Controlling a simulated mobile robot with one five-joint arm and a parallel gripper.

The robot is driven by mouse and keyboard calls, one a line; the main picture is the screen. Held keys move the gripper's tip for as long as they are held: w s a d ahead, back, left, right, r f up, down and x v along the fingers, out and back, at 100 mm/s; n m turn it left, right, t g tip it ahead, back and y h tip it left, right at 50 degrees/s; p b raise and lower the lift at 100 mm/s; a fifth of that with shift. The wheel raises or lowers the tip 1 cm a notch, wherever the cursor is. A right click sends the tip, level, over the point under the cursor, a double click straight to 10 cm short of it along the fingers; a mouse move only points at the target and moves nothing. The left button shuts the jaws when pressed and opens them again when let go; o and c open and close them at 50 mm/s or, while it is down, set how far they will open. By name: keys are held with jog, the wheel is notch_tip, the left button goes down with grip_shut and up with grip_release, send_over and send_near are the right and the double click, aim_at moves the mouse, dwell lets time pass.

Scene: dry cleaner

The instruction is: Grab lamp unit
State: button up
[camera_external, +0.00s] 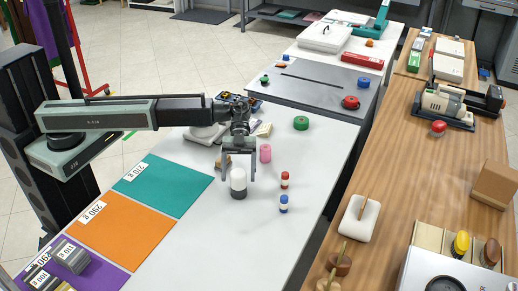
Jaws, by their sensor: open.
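The likely lamp unit (238,183) is a small upright piece with a white domed top and a dark grey base. It stands on the white table (250,240). My gripper (238,174) points down over it, with one finger on each side of the white top. The jaws are open. I cannot tell whether either finger touches it.
A pink spool (265,153), a red-and-white piece (285,180) and a blue-and-white piece (284,204) stand just right of my gripper. Teal (165,185) and orange (125,228) mats lie to the left. The table's front middle is clear.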

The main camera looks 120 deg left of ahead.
aim_at(238, 184)
jog(key=b+x, duration=0.1)
jog(key=x, duration=0.4)
jog(key=shift+a+f+b, duration=0.1)
jog(key=shift+b, duration=0.3)
jog(key=c, duration=1.6)
jog(key=shift+o, duration=0.2)
jog(key=shift+r+p, duration=0.7)
jog(key=shift+p, duration=0.05)
jog(key=s+r+p, duration=0.2)
jog(key=s, duration=0.6)
jog(key=s+d+r+p, duration=0.1)
jog(key=s, duration=0.7)
jog(key=shift+d+r+p, duration=0.3)
jog(key=shift+r+p, duration=0.05)
jog(key=shift+r, duration=0.05)
